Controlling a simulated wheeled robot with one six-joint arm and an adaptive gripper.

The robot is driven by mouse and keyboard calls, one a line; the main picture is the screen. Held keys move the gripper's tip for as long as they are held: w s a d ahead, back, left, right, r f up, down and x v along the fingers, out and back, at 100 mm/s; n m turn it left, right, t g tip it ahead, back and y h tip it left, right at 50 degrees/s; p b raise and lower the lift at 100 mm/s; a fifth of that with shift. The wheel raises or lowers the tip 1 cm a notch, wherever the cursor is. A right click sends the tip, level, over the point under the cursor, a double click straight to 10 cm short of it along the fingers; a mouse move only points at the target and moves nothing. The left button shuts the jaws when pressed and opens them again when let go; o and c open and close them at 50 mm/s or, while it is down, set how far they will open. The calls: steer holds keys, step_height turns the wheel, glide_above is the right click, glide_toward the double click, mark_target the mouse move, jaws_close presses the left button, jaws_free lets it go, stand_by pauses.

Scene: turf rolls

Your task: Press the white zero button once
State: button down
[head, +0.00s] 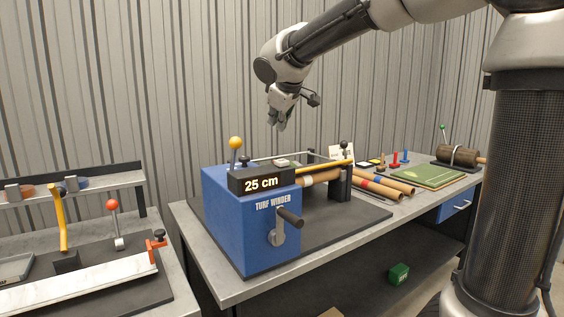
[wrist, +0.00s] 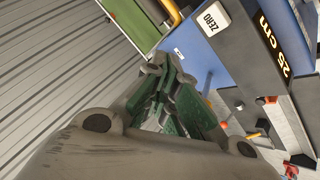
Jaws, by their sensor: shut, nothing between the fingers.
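The white zero button (wrist: 213,18), marked ZERO, sits on a dark panel beside the display (wrist: 272,40) in the wrist view. In the head view a small pale patch that looks like the button (head: 282,162) shows on top of the display box (head: 262,181), which reads 25 cm. The box is mounted on the blue turf winder (head: 228,222). My gripper (head: 281,127) is shut and empty, pointing down in the air above the winder, clear of the button. In the wrist view its green-padded fingers (wrist: 165,72) lie to the left of and below the button.
A yellow-knobbed lever (head: 235,145) stands on the winder, and a black-handled crank (head: 284,222) is on its front. Rolls (head: 385,184) and a green turf mat (head: 425,175) lie to the right. A separate bench with a red-knobbed lever (head: 112,206) is at left.

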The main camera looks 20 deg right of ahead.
mark_target(278, 161)
steer(key=shift+f, duration=3.45)
steer(key=shift+f, duration=0.2)
steer(key=shift+f, duration=0.25)
steer(key=shift+f, duration=0.5)
steer(key=shift+r, duration=0.95)
steer(key=shift+r, duration=2.5)
